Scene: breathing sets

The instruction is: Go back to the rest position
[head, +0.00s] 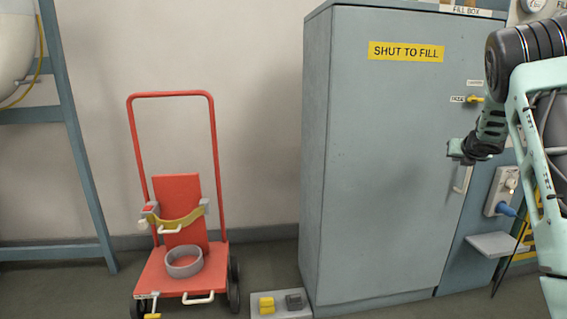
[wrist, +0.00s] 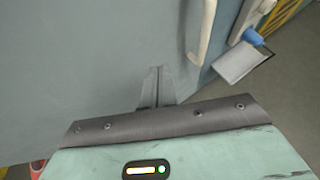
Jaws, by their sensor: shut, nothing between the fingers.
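My gripper (head: 460,150) is in front of the grey-blue fill box (head: 385,150), near the right edge of its closed door. In the wrist view the gripper fingers (wrist: 155,88) are together and hold nothing, with the door surface behind them. The pale door handle (head: 462,180) is just below and right of the gripper in the head view. It also shows in the wrist view (wrist: 204,30), up and right of the fingers. I cannot tell if the fingers touch the door. My arm comes in from the right side of the head view.
A red trolley (head: 180,240) with a grey ring (head: 184,262) stands at the left by the wall. A low block with yellow and grey pieces (head: 280,303) is on the floor beside the box. A small shelf (head: 492,245) and a blue-plugged socket (head: 502,192) are right of the door.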

